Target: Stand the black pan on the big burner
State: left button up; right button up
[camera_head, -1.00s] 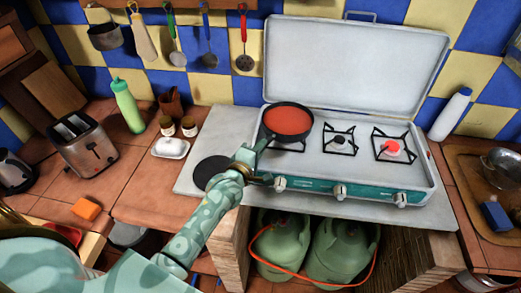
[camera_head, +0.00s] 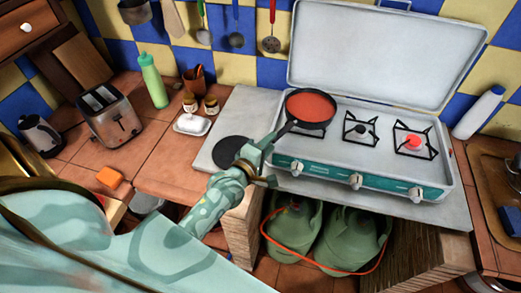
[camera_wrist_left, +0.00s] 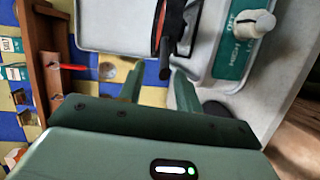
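The black pan (camera_head: 311,108) with a red inside is at the left end of the stove (camera_head: 448,168), over its left burner, which it mostly hides. Its dark handle points toward my left gripper (camera_head: 268,150). In the left wrist view the gripper's two fingers (camera_wrist_left: 158,82) are apart, with the dark handle (camera_wrist_left: 166,62) at or just beyond their tips. The middle burner (camera_head: 361,130) and the right burner (camera_head: 414,141), with a red centre, are bare. My right gripper is not in view.
The stove's raised lid (camera_head: 375,55) stands behind the burners. A dark round plate (camera_head: 233,151) lies left of the stove. A butter dish (camera_head: 192,124), a green bottle (camera_head: 153,80) and a toaster (camera_head: 110,115) stand farther left. Green gas bottles (camera_head: 350,240) stand below.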

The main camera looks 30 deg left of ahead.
pick_arm(q)
jog(key=s, duration=0.4)
jog(key=shift+s+r, duration=0.3)
jog(key=shift+s, duration=0.1)
jog(key=s+d+f+m+g+h, duration=0.15)
jog(key=d+f+m, duration=0.4)
jog(key=m, duration=0.65)
jog(key=s+f+m+g, duration=0.1)
jog(key=s+f+g, duration=0.1)
jog(key=s+f, duration=0.35)
jog(key=s+a+f+m+g, duration=0.1)
jog(key=s+f+m+g, duration=0.1)
jog(key=f, duration=0.6)
jog(key=s+f+m+g, duration=0.1)
jog(key=s+f+g, duration=0.15)
jog(key=f, duration=0.35)
jog(key=s+a+f+m+g, duration=0.1)
jog(key=s+f+g, duration=0.1)
jog(key=s+f, duration=0.3)
jog(key=s+a+f+m+g+y, duration=0.1)
jog(key=s+f, duration=0.3)
jog(key=s, duration=0.9)
jog(key=s+a+f+m+g+y, duration=0.1)
jog(key=s+a+f+m+g, duration=0.1)
jog(key=s, duration=0.7)
notch_tip(320, 180, down, 4)
jog(key=shift+s+a+r+m+g, duration=0.25)
jog(key=shift+m+g, duration=0.45)
jog(key=shift+g, duration=0.4)
